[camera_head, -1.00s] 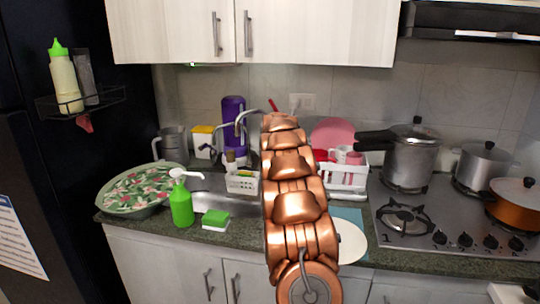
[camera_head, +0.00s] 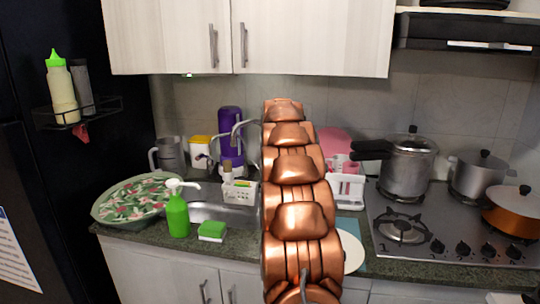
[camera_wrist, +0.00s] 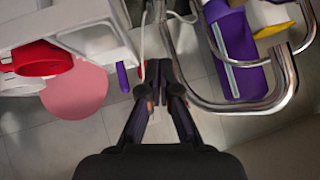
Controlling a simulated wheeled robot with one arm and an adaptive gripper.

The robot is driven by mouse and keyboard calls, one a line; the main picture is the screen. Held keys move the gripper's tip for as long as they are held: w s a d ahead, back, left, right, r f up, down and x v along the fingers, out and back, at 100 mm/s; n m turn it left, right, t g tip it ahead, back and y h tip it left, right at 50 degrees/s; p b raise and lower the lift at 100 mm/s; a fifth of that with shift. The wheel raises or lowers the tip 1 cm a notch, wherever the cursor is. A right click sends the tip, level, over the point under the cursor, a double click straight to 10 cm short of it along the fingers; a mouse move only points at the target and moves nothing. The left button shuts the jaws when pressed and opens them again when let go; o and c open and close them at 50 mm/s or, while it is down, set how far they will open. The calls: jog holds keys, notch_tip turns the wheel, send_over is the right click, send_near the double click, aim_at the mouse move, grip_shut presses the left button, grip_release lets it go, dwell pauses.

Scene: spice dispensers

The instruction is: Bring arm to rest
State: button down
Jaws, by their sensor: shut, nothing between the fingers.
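My copper-coloured arm (camera_head: 298,190) stands upright in the middle of the head view, in front of the sink and counter. My gripper is hidden behind the arm in that view. In the wrist view my gripper (camera_wrist: 160,68) shows two dark fingers with their tips together and nothing between them. The curved metal faucet (camera_wrist: 285,85) is just right of the fingers; whether they touch it I cannot tell. A white rack (camera_wrist: 100,40) is to their left.
A green soap bottle (camera_head: 178,212), a green sponge (camera_head: 212,231) and a covered bowl (camera_head: 130,200) stand left of my arm. A purple bottle (camera_head: 231,140) is behind the faucet. A pressure cooker (camera_head: 408,165) and an orange pot (camera_head: 513,215) are on the stove (camera_head: 440,225) at right.

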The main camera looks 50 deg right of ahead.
jog(key=shift+v, duration=1.9)
jog(key=s+a+f+n+g+y+p, duration=0.1)
jog(key=s+a+f+n+y, duration=0.15)
jog(key=a, duration=0.95)
jog(key=s+a+f+n+g+y+p, duration=0.1)
jog(key=s+a+f+n, duration=0.15)
jog(key=a, duration=0.85)
jog(key=s+a+f+n+g+y, duration=0.15)
jog(key=s+a, duration=0.25)
jog(key=a, duration=0.8)
jog(key=s+a+f+n+g+p, duration=0.1)
jog(key=s+a+f+n, duration=0.1)
jog(key=s+a, duration=0.3)
jog(key=s+a+f+n+g+y+p, duration=0.1)
jog(key=s+a, duration=0.5)
jog(key=s, duration=0.8)
jog(key=s+a+f+n+g, duration=0.3)
jog(key=s+a+f, duration=0.2)
jog(key=s, duration=0.5)
jog(key=shift+a+y+p, duration=0.3)
jog(key=shift+a+p, duration=0.1)
jog(key=shift+a, duration=0.3)
jog(key=shift+s+g, duration=0.15)
jog(key=shift+g, duration=0.1)
